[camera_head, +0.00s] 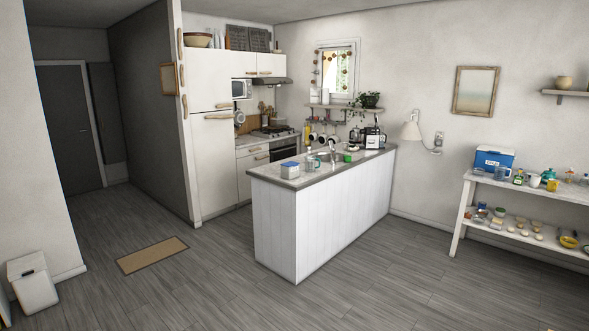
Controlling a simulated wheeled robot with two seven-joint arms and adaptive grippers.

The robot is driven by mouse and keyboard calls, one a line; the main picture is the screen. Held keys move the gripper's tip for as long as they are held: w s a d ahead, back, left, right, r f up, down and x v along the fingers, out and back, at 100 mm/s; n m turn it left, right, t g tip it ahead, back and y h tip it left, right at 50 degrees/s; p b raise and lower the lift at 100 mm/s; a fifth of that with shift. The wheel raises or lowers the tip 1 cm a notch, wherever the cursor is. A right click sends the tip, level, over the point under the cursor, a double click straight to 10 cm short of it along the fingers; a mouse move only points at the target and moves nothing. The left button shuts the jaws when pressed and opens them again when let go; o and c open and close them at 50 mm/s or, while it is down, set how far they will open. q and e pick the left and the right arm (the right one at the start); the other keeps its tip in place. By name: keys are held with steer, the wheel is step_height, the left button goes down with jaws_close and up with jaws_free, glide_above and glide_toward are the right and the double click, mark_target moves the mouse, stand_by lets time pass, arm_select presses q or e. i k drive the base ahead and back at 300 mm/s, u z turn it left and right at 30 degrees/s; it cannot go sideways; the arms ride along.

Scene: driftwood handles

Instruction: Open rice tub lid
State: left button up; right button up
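A small pale tub with a blue lid (290,169) stands on the near left end of the kitchen island's counter (270,174). It may be the rice tub, but I cannot read any label on it. Its lid looks closed, though it is small in the picture. Neither of my grippers is in view.
The white island (310,222) stands mid-room, with wood floor (210,285) clear in front. A glass jug (313,162) is beside the tub. A doormat (152,255) and bin (33,284) are at left. A shelf table with a blue cooler (494,158) is at right.

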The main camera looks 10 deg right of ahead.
mark_target(288, 173)
steer(key=z, duration=0.1)
steer(key=i, duration=4.15)
steer(key=z, duration=0.2)
